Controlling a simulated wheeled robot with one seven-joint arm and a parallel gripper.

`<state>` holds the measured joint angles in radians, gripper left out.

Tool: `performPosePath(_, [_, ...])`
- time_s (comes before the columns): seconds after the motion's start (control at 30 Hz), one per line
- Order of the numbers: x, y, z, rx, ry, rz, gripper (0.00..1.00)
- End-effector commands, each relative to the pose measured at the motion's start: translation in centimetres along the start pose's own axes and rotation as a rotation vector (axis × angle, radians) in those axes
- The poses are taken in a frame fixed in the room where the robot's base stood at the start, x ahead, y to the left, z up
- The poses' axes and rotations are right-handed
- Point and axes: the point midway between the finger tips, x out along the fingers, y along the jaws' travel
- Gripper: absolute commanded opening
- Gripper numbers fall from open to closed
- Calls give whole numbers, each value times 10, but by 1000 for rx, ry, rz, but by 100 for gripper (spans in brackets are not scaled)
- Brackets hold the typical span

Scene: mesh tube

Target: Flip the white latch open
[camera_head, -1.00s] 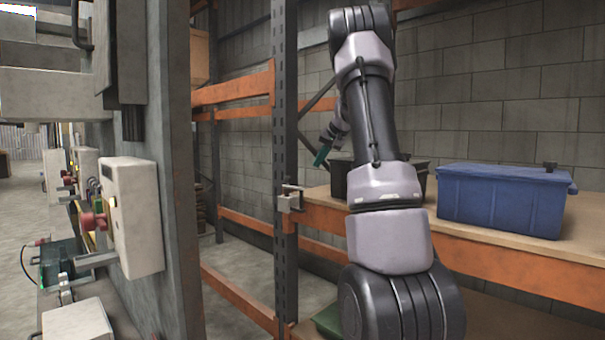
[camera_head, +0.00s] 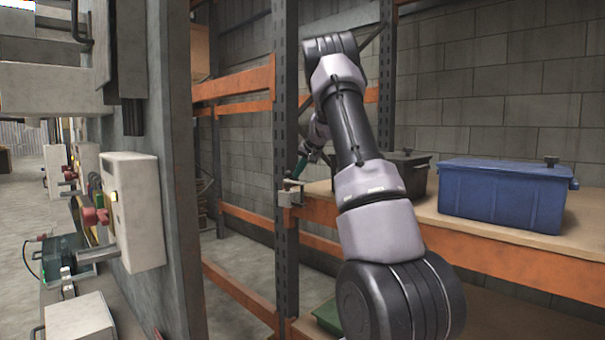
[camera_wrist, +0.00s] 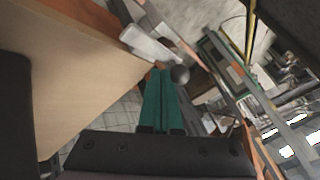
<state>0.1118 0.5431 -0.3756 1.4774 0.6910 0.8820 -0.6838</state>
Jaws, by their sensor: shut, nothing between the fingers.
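The white latch (camera_head: 290,193) is a small pale block with a short rod, fixed to the dark upright post at the shelf's front edge. In the wrist view a pale latch bar (camera_wrist: 150,45) lies just beyond my fingertips, with a dark grey ball (camera_wrist: 180,75) at its near end. My gripper (camera_head: 297,172) has teal fingers and is close above the latch in the head view. In the wrist view the teal fingers (camera_wrist: 163,74) lie together and empty, with their tips just left of the ball. I cannot tell whether they touch it.
The wooden shelf (camera_head: 480,229) with an orange beam carries a blue bin (camera_head: 500,197) and a dark bin (camera_head: 408,172). The dark post (camera_head: 286,115) stands beside the latch. A concrete column with a white switch box (camera_head: 135,210) is at left. Open floor lies between.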

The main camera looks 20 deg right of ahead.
Motion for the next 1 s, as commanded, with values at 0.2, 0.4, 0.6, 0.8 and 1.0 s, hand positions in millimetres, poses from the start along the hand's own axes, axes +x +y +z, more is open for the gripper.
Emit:
performPosePath(0.2, [0,0,0,0,0,0,0])
performPosePath(0.4, [0,1,0,-14,-8,-9,0])
performPosePath(0.6, [0,-1,1,-44,-26,-27,0])
performPosePath(0.8, [0,-2,1,-69,-39,-42,0])
performPosePath(1.0, [1,-3,3,-124,-73,-77,0])
